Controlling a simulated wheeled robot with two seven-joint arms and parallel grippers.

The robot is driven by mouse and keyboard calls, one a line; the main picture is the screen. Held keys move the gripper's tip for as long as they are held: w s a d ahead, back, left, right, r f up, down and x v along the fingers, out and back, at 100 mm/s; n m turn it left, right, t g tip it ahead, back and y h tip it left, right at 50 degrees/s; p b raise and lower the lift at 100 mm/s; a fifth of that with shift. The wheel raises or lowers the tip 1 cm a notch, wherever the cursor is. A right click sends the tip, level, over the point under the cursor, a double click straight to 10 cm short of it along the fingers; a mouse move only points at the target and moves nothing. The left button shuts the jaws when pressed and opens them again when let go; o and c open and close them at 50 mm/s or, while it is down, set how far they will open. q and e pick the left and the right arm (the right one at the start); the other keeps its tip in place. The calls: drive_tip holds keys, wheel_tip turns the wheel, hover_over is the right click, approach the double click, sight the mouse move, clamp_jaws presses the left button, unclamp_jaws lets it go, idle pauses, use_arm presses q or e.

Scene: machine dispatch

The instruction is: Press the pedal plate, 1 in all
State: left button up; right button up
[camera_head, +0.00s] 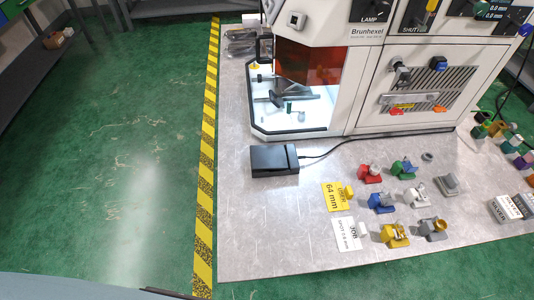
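The pedal plate is most likely the black box-like unit (274,160) lying on the grey metal plate, in front of the white machine. A black cable runs from its right side towards the machine. Its top looks flat and nothing touches it. Neither of my grippers shows in the head view.
The white machine (365,100) with an orange window stands behind the black unit. Several small coloured parts (382,202) and yellow and white label cards (336,196) lie to the right. A yellow-black stripe (207,130) borders the grey plate (260,230). Green floor (110,170) is open on the left.

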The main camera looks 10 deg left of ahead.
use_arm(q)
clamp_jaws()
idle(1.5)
